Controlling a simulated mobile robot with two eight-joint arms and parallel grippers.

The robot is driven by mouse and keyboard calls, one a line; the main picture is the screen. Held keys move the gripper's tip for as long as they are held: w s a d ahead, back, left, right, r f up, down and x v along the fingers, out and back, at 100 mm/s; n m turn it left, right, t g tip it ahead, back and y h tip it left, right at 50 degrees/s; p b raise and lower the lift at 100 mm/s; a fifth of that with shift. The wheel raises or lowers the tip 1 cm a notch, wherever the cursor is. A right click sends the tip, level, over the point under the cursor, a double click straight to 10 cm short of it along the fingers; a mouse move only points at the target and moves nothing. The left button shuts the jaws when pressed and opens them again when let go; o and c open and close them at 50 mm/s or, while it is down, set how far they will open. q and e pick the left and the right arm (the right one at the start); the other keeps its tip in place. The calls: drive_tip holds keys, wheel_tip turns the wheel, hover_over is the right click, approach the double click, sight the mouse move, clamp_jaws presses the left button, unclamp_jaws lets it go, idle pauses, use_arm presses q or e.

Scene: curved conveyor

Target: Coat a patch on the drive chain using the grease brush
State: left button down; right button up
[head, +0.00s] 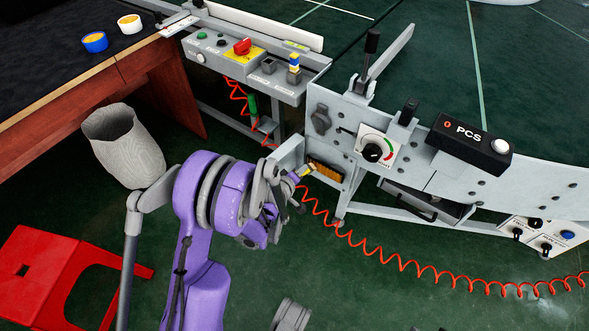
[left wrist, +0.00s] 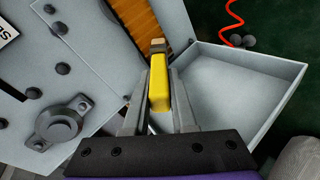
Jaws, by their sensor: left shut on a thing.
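My left gripper (head: 295,183) is shut on the grease brush (head: 306,171), at the opening in the conveyor's side. In the left wrist view, the brush's yellow handle (left wrist: 159,88) is between the two fingers of my left gripper (left wrist: 158,95), and its tan and dark end points away from me. The drive chain (head: 325,173) shows as an orange-brown ribbed strip inside the opening. In the left wrist view the chain (left wrist: 145,24) lies just beyond the brush end; I cannot tell whether they touch. My right gripper is not in view.
An open grey cover (left wrist: 245,88) stands right beside the gripper. A red coiled hose (head: 400,262) hangs below the conveyor (head: 335,105). A blue tub (head: 95,42) and a white tub (head: 130,24) stand on the dark table (head: 50,75). A red stool (head: 60,275) and grey bin (head: 125,150) stand left.

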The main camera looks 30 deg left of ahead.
use_arm(q)
drive_tip(key=shift+d, duration=0.4)
drive_tip(key=shift+w+a, duration=0.2)
drive_tip(key=shift+a, duration=1.85)
drive_tip(key=s, duration=0.6)
drive_tip(key=shift+a, duration=0.2)
drive_tip(key=shift+s, duration=0.15)
drive_tip(key=s, duration=0.2)
drive_tip(key=shift+s+a, duration=0.1)
drive_tip(key=shift+s, duration=0.25)
drive_tip(key=shift+w, duration=0.15)
drive_tip(key=w, duration=0.7)
drive_tip(key=shift+w+d, duration=0.25)
drive_tip(key=shift+d, duration=0.05)
